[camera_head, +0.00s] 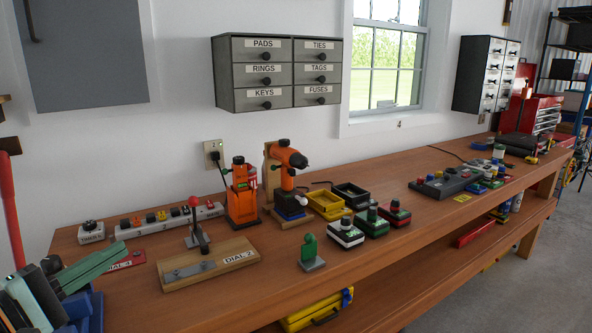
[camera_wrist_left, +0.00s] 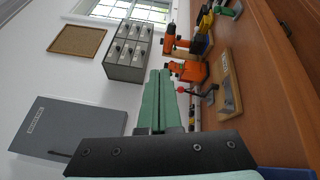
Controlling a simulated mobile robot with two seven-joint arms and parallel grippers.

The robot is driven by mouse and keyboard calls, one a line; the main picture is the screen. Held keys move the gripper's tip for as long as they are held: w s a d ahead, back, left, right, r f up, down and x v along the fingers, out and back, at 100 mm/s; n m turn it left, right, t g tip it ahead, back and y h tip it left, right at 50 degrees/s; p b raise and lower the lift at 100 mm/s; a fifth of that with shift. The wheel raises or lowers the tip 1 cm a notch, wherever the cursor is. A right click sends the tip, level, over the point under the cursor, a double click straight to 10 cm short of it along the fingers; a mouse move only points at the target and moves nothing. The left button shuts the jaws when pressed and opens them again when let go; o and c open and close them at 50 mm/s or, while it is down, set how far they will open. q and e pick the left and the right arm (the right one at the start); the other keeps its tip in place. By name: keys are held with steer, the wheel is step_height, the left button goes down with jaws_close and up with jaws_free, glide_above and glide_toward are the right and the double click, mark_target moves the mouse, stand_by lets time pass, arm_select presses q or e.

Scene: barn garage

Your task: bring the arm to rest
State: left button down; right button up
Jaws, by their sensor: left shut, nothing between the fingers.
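My left gripper (camera_head: 116,250) comes in at the lower left of the head view. Its two green fingers lie side by side, shut, with nothing between them. In the wrist view the closed green fingers (camera_wrist_left: 160,74) point toward the drawer cabinet and the orange tools, apart from both. The gripper is over the left end of the wooden workbench (camera_head: 365,265), near the red "DIAL 3" plate (camera_head: 125,261) and left of the "DIAL 2" board (camera_head: 210,266). My right gripper is in neither view.
The "DIAL 2" board carries a red-knobbed lever (camera_head: 195,215). Behind it lies a power strip (camera_head: 170,219). Orange tools (camera_head: 242,192) and several small boxes (camera_head: 345,233) stand farther right. A labelled drawer cabinet (camera_head: 278,73) hangs on the wall. The bench's front middle is bare.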

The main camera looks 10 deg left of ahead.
arm_select(q)
steer(key=w+d+f+n+g+y+p, duration=0.15)
steer(key=d+f+n, duration=0.25)
steer(key=f+n, duration=0.95)
steer(key=w+d+f+n+g+y, duration=0.1)
steer(key=d+f+n+g+y, duration=0.15)
steer(key=f+n, duration=1.15)
steer(key=s+d+f+n+g, duration=0.1)
steer(key=s+d+f+n, duration=0.2)
steer(key=s+f+n, duration=0.2)
steer(key=s+d+f+n+g, duration=0.1)
steer(key=s+d+f+n, duration=0.3)
steer(key=n, duration=0.8)
steer(key=s+d+f+n+g+p, duration=0.1)
steer(key=s+d+f+n+g, duration=0.1)
steer(key=s+f+n, duration=0.4)
step_height(320, 180, down, 2)
steer(key=d+n, duration=0.1)
steer(key=n, duration=0.1)
steer(key=shift+s+d+n, duration=0.2)
steer(key=shift+s+n, duration=0.1)
steer(key=shift+n, duration=0.05)
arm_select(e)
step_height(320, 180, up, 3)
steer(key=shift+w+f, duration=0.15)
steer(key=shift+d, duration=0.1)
